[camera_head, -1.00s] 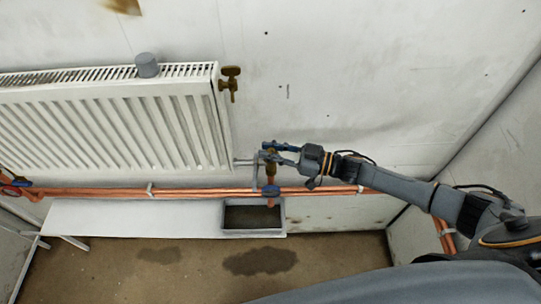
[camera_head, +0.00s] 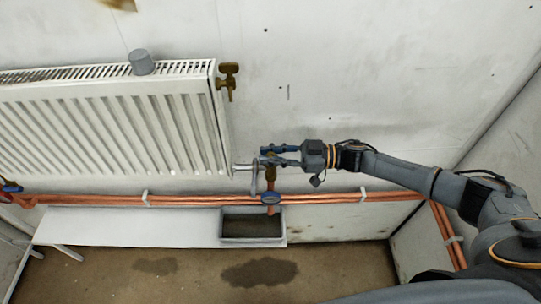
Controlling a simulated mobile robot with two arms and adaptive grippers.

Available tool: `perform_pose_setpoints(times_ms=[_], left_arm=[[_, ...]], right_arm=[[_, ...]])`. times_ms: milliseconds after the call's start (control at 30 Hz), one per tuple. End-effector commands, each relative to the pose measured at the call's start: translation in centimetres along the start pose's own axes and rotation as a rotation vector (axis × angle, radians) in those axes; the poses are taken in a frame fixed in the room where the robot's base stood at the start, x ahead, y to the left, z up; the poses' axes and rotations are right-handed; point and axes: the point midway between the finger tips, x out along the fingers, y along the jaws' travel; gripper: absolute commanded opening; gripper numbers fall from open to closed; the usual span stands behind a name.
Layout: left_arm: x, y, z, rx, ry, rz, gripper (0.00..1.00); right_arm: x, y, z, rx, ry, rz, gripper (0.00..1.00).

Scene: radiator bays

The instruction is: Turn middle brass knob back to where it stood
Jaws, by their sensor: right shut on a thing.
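My left gripper is not in view.
Copper pipes (camera_head: 340,199) run along the wall. A grey cup-like object (camera_head: 141,62) sits on the radiator. A blue-handled valve (camera_head: 11,187) is at far left. Dark wet patches mark the floor.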

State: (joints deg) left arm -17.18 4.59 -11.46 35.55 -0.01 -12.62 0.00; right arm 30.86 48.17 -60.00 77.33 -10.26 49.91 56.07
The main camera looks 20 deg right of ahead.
Motion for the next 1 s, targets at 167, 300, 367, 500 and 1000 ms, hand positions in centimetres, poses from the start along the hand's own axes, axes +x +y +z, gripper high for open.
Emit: perform_pose_setpoints(times_ms=[167,300,367,500,1000], left_arm=[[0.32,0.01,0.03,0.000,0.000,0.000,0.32],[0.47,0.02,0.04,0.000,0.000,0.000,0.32],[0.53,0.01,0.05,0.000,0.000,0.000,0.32],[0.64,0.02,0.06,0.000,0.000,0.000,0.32],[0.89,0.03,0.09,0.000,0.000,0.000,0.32]], right_arm=[[-0.09,0.06,0.10,-0.002,-0.002,-0.014,0.00],[-0.08,0.06,0.08,-0.002,-0.001,-0.024,0.00],[-0.08,0.07,0.07,-0.002,-0.001,-0.027,0.00],[-0.07,0.10,0.04,-0.002,-0.001,-0.034,0.00],[-0.06,0.11,-0.03,-0.002,0.001,-0.051,0.00]])
